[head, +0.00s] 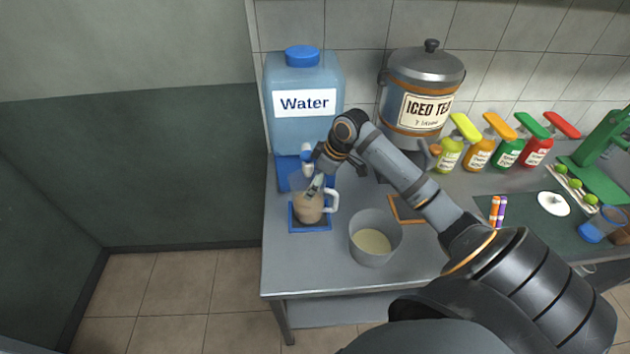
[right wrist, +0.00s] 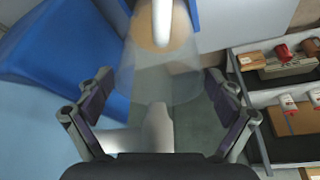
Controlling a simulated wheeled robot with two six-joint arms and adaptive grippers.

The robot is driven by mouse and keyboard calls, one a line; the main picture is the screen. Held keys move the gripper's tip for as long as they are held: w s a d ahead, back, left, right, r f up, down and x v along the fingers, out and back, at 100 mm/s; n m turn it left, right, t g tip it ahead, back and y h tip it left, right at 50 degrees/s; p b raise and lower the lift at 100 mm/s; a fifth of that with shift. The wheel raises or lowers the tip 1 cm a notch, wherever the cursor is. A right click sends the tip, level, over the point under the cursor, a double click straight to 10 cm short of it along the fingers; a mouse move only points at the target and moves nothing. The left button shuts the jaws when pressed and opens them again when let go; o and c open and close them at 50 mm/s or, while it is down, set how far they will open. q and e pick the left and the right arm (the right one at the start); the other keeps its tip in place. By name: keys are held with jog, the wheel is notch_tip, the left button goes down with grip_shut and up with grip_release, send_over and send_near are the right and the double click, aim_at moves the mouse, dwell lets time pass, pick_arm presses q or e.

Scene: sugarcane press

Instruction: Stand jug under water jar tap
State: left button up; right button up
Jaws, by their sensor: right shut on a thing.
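The clear jug (head: 308,209) has a white handle and looks tan low down. It stands upright at the blue-edged square mat (head: 310,229), in front of the water jar (head: 304,110) and below its white tap (head: 307,157). My right gripper (head: 316,184) is shut on the jug near its top. In the right wrist view the see-through jug (right wrist: 155,72) sits between my two fingers, with the blue jar stand (right wrist: 60,40) to the left. Whether the jug's base touches the mat is unclear. My left gripper is not in view.
A grey pot (head: 375,240) with pale contents stands right of the jug. The iced tea dispenser (head: 424,85) is behind my right arm. Several bottles, a dark mat and a green press (head: 610,150) are at the right. The counter's front left is clear.

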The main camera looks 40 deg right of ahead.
jog(key=shift+s+f, duration=0.1)
jog(key=shift+f, duration=0.1)
jog(key=shift+f, duration=0.2)
jog(key=o, duration=1.5)
jog(key=shift+r, duration=0.1)
jog(key=shift+b+v, duration=0.85)
jog(key=shift+v, duration=5.2)
